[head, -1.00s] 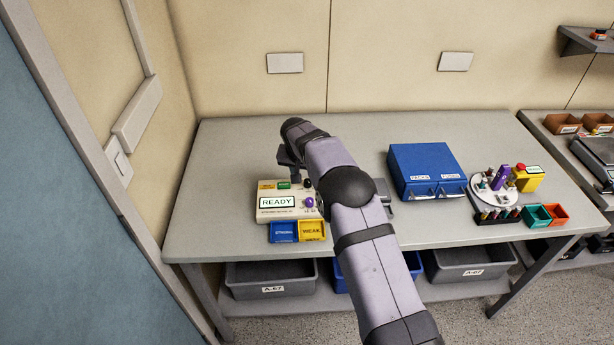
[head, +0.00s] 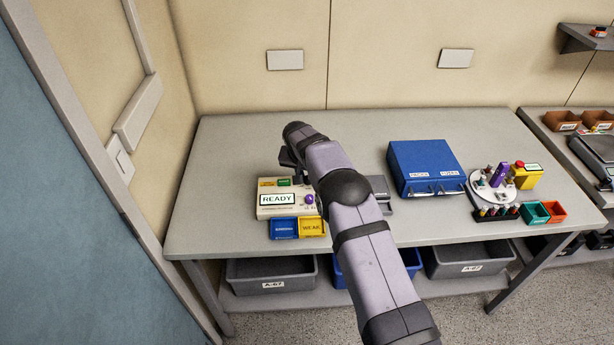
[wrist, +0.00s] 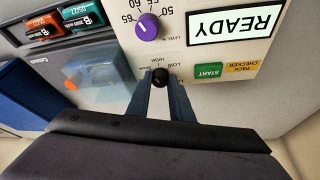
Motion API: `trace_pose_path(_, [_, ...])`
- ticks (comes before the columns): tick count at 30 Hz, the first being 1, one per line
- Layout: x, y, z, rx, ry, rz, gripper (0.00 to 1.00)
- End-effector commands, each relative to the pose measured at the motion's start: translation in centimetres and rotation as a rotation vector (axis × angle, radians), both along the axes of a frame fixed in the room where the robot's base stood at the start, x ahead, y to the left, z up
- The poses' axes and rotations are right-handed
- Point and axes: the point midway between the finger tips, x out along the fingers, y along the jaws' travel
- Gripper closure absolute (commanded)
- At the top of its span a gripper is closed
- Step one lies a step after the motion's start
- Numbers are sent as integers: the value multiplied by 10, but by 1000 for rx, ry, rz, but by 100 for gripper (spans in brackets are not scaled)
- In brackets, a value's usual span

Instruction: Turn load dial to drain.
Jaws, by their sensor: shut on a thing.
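The cream pump-like checker (head: 266,211) stands on the bench, with a READY screen (head: 277,199). In the wrist view a small black knob (wrist: 159,76) is on its face, with HIGH and LOW marks around it. My gripper (wrist: 160,80) is shut on this knob, one finger on each side. A purple dial (wrist: 148,26) with a numbered scale and a LEVEL label is beside it. The green START button (wrist: 208,70) is on the other side. In the head view my arm covers the knob.
Blue (head: 284,228) and yellow (head: 312,227) bins sit before the checker. A grey box (wrist: 95,72) with an orange button is beside it in the wrist view. A blue case (head: 425,168) and a white carousel (head: 481,188) stand to the right. The bench at the back left is clear.

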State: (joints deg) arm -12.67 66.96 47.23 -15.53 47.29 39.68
Motion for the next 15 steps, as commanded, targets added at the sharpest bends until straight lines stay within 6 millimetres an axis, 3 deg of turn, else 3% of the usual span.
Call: trace_pose_path(15, [0,-3,-1,0,0,219,100])
